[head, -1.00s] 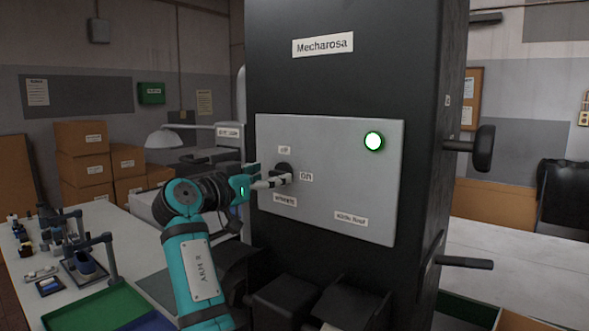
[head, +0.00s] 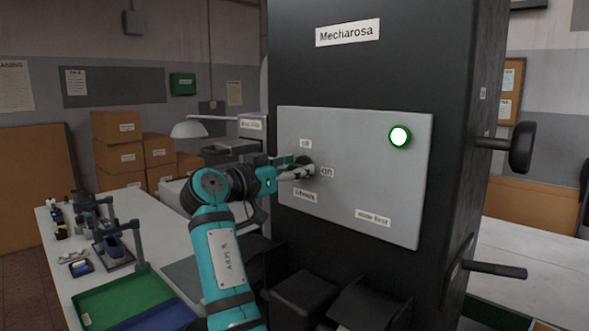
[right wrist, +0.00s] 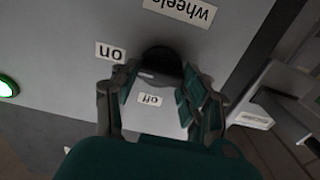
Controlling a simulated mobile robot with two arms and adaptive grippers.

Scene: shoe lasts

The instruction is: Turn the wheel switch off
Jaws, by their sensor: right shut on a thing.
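The wheel switch (head: 309,163) is a dark round knob on the grey panel (head: 350,135). An "off" label (head: 306,144) sits above it, an "on" label (head: 327,171) to its right and a "wheels" label (head: 305,196) below. My right gripper (head: 302,171) is at the knob and partly hides it. In the right wrist view, upside down, the fingers (right wrist: 150,85) are shut on the dark knob (right wrist: 162,62). Which way the knob points is not clear. A green-rimmed lamp (head: 399,136) is lit. My left gripper is out of view.
The panel is on a dark machine column (head: 455,100) marked "Mecharosa". Black levers (head: 520,147) stick out on its right side. A white table (head: 150,225) at the left holds a green tray (head: 118,297) and small tools. Cardboard boxes (head: 118,158) stand behind.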

